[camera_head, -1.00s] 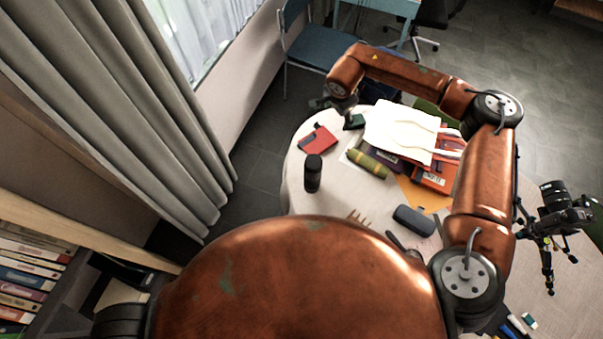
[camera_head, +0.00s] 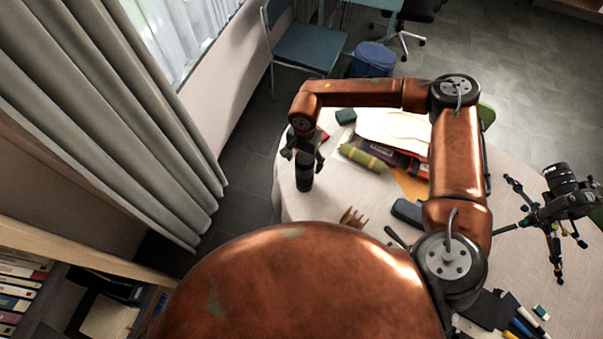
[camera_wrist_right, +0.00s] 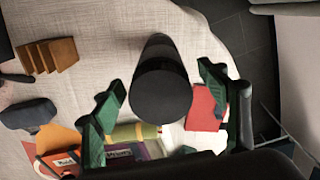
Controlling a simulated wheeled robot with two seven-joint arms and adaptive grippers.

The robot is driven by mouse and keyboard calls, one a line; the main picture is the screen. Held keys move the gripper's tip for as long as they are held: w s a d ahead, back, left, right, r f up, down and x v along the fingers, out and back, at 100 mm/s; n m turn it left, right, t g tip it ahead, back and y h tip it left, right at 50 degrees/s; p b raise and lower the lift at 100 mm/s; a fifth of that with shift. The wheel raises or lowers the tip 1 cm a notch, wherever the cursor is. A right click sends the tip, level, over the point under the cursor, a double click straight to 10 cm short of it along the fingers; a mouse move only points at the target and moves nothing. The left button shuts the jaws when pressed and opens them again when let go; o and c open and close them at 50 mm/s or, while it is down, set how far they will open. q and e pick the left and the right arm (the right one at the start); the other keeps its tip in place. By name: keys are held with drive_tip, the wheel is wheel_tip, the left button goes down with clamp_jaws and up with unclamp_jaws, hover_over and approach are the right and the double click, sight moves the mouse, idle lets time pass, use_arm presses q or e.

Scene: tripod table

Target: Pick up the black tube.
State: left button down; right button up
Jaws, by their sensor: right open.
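The black tube (camera_head: 304,173) stands upright near the table's left edge in the head view. In the right wrist view the black tube (camera_wrist_right: 161,80) is seen from its end, large and central. My right gripper (camera_head: 302,153) is at the tube's upper part in the head view. In the right wrist view my right gripper (camera_wrist_right: 162,95) is open, with one green-padded finger on either side of the tube. I cannot tell whether the fingers touch it. My left gripper is not in view.
A camera on a small tripod (camera_head: 565,200) stands at the right. Bare tabletop lies in front of the tube.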

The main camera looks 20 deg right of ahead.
drive_tip(key=f, duration=0.4)
drive_tip(key=shift+w+d+f+p, duration=0.1)
drive_tip(key=shift+w+f+p, duration=0.1)
drive_tip(key=shift+f+p, duration=0.1)
drive_tip(key=shift+r, duration=0.1)
drive_tip(key=shift+c, duration=0.4)
clamp_jaws()
